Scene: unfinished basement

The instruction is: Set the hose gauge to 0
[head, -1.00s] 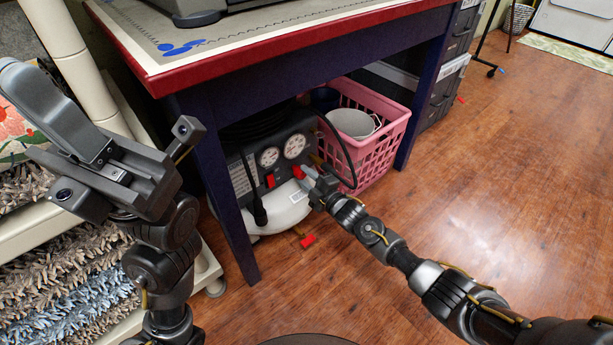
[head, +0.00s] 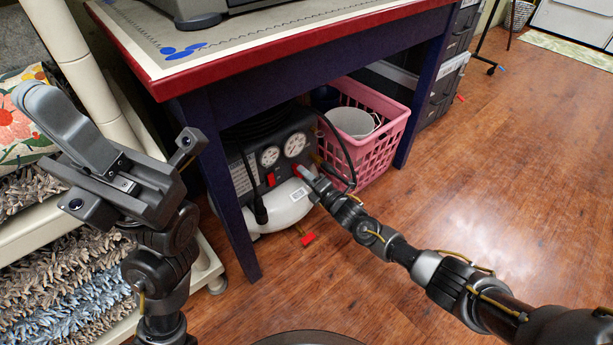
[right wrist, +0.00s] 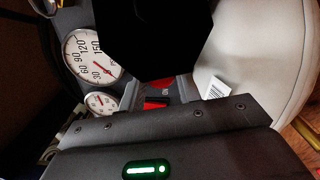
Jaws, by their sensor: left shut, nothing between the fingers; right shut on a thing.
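A dark air compressor with a white tank (head: 285,207) stands under the table. Its front panel has two round white gauges, a left one (head: 270,156) and a right one (head: 294,145). In the right wrist view a larger gauge (right wrist: 92,58) and a smaller gauge (right wrist: 100,103) show red needles; their exact readings are unclear. My right gripper (head: 308,176) is shut on a red knob (head: 301,170) at the panel's right side. A black shape hides much of the right wrist view. My left gripper (head: 38,100) is shut and empty, raised left of the table.
A red-edged table (head: 300,49) with dark blue legs stands over the compressor. A pink basket (head: 376,158) stands right of it. A red-ended valve (head: 307,239) sticks out low in front. A rug shelf (head: 60,255) is at left. The right floor is clear.

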